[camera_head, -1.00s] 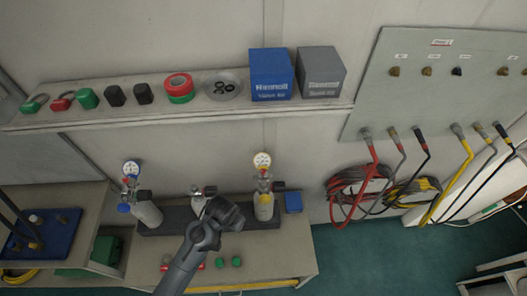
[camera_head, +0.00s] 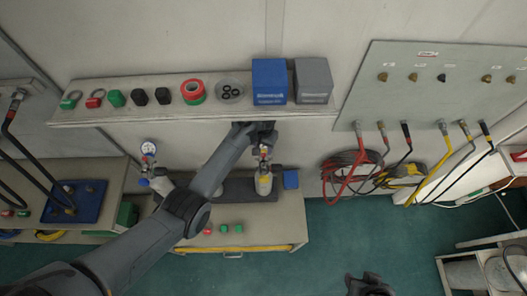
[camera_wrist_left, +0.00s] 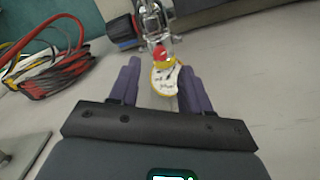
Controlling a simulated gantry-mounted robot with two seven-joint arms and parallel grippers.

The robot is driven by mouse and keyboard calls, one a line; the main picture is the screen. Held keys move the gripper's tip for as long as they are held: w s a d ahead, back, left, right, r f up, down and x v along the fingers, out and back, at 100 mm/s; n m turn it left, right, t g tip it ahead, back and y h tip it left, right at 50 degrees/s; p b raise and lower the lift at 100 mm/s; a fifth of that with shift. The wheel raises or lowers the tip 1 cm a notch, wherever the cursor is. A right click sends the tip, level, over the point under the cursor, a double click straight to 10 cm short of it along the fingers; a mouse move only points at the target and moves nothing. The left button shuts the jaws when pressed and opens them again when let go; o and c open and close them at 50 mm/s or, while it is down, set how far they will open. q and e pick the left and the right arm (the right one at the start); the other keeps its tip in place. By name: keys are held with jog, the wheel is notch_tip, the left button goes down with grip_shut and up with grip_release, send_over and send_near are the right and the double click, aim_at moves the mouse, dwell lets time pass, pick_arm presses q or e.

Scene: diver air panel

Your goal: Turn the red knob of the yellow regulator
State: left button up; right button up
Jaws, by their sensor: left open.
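The yellow regulator (camera_head: 265,158) stands on a cylinder on the bench, right of centre in the head view. My left gripper (camera_head: 260,138) is just above it and hides its gauge there. In the left wrist view, the yellow-rimmed gauge (camera_wrist_left: 166,78) and the red knob (camera_wrist_left: 160,53) show between the two fingers of my open left gripper (camera_wrist_left: 160,66). The knob is level with the fingertips in that picture. I cannot tell whether either finger touches it. A dark part at the bottom edge of the head view looks like my right gripper (camera_head: 370,284); its jaws are unclear.
A shelf (camera_head: 130,116) with a blue box (camera_head: 269,80) and a grey box (camera_head: 313,80) is just above my left gripper. A blue regulator (camera_head: 149,150) stands at left on the bench. Coiled hoses (camera_head: 350,172) hang at right; they also show in the left wrist view (camera_wrist_left: 50,62).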

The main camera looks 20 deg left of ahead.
aim_at(264, 155)
pick_arm(q)
jog(key=shift+f+b, duration=0.4)
jog(key=shift+f, duration=2.15)
grip_shut()
